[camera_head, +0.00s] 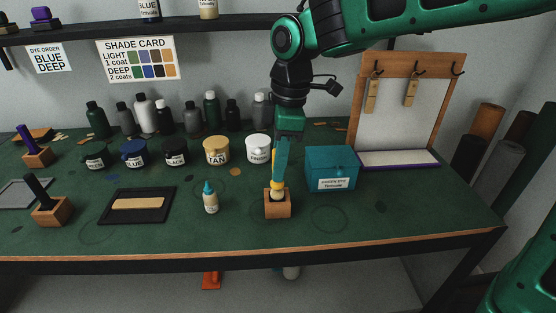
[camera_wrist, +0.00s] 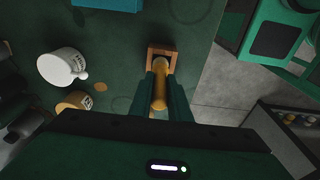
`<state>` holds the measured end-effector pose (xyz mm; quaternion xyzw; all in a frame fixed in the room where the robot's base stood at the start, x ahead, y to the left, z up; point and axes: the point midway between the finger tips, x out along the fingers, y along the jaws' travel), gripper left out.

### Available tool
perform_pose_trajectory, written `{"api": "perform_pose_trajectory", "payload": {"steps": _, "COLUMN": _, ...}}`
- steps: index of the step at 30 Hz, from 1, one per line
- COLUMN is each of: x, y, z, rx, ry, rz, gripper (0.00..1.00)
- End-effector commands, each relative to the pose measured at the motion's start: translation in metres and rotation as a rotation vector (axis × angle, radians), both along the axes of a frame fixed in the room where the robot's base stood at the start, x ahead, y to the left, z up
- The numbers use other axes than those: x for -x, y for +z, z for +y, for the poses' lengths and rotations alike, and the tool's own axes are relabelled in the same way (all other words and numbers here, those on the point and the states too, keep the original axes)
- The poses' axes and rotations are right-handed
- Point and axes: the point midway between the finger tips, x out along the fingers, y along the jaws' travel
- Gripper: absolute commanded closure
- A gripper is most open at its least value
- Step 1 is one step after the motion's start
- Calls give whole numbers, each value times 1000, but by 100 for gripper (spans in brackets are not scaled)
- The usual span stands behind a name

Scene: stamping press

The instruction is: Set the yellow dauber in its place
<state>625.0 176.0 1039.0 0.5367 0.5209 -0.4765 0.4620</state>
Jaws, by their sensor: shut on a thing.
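The yellow dauber (camera_head: 275,186) is upright between the fingers of my gripper (camera_head: 280,172), which is shut on it. Its pale lower end is at the top of a small wooden block (camera_head: 277,210) near the table's front edge. I cannot tell how far that end is inside the block. In the wrist view the yellow handle (camera_wrist: 160,92) lies between my gripper's two green fingers (camera_wrist: 161,80). The wooden block (camera_wrist: 150,52) shows just beyond them, partly covered by the dauber.
A teal box (camera_head: 332,169) stands close to the block's right. A small teal-capped bottle (camera_head: 210,200) stands to its left. Behind are a white jar (camera_head: 258,149) and a TAN jar (camera_head: 216,151). A rack board (camera_head: 400,110) stands back right. The table's front is fairly clear.

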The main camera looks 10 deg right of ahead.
Motion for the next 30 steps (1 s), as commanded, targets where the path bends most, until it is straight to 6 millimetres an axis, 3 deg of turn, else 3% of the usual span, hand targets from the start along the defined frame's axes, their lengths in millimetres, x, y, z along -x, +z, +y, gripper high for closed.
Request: {"api": "perform_pose_trajectory", "payload": {"steps": 30, "x": 0, "y": -27, "z": 0, "rx": 1, "ry": 0, "rz": 1, "gripper": 100}}
